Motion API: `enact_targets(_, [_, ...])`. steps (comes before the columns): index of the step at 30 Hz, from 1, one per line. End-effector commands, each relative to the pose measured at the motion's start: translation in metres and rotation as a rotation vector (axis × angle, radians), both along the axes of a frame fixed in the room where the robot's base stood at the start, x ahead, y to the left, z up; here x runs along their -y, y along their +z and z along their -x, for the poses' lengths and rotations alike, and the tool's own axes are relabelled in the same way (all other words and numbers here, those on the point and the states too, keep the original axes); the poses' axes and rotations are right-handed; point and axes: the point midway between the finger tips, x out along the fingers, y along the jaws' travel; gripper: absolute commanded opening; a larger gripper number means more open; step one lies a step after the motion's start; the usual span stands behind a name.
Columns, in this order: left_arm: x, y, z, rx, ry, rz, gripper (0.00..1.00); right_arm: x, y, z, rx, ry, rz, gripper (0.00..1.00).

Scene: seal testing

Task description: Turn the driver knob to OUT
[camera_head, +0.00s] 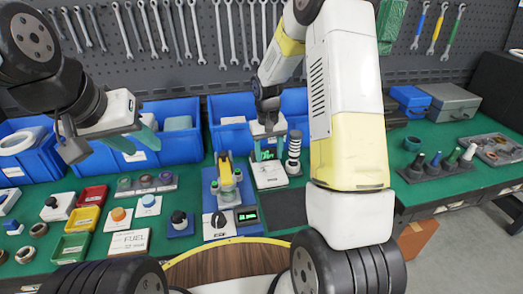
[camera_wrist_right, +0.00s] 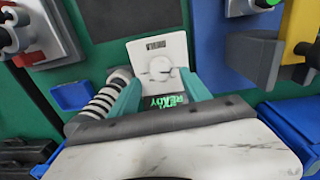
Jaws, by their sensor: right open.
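A white panel with a pale round knob (camera_wrist_right: 160,68) and a small dark label too small to read shows in the right wrist view; I take it as the driver knob. A green READY screen (camera_wrist_right: 165,101) sits nearer on the same unit. In the head view this white unit (camera_head: 269,180) stands on the bench, its knob not clear. My right gripper (camera_wrist_right: 160,85) is open, with its teal fingers either side of the knob in that view; contact cannot be told. In the head view my right gripper (camera_head: 268,148) is over the unit. My left gripper (camera_head: 133,143) hangs empty and open at the left.
A black-and-white ringed cylinder (camera_head: 294,152) stands close right of the unit. A blue fixture with a yellow clamp (camera_head: 226,172) is close left. Blue bins (camera_head: 173,140) line the back. A dark mat (camera_head: 285,209) lies clear in front.

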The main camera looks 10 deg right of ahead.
Motion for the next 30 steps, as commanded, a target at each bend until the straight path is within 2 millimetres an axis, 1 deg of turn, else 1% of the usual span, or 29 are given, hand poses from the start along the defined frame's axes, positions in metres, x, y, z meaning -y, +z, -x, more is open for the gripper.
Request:
enact_targets(1, [0.0, 0.0, 0.0, 0.0, 0.0, 0.0, 0.36, -0.001, 0.009, 0.0, 0.003, -0.001, 0.0, 0.55])
enact_targets(3, [0.0, 0.0, 0.0, 0.0, 0.0, 0.0, 0.36, -0.001, 0.018, 0.0, 0.002, -0.001, -0.001, 0.55])
enact_targets(8, [0.0, 0.0, 0.0, 0.0, 0.0, 0.0, 0.36, -0.001, 0.029, 0.0, 0.0, 0.0, 0.0, 0.55])
enact_targets(30, [0.0, 0.0, 0.0, 0.0, 0.0, 0.0, 0.36, -0.001, 0.03, 0.001, -0.001, -0.001, 0.0, 0.55])
